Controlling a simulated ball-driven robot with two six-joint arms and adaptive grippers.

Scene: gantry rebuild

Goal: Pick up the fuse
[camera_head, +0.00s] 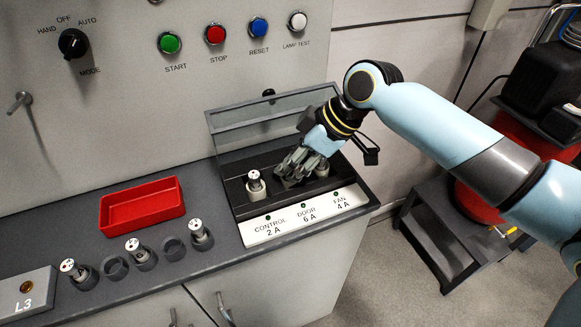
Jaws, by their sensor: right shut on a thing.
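My right gripper (291,172) reaches down into the open fuse box, behind the DOOR 6 A label (307,215). It is shut on a fuse there, which its fingers hide almost wholly; I cannot tell whether that fuse is still seated. One fuse (255,181) stands in the CONTROL 2 A place to the left. Three more fuses stand in round holders on the bench: left (69,267), middle (133,246) and right (197,229). My left gripper is out of view.
The fuse box's clear lid (240,124) stands raised behind my gripper. A red tray (142,206) sits on the bench to the left. Empty round holders (115,267) lie between the bench fuses. Panel buttons and a MODE knob (72,43) are on the wall above.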

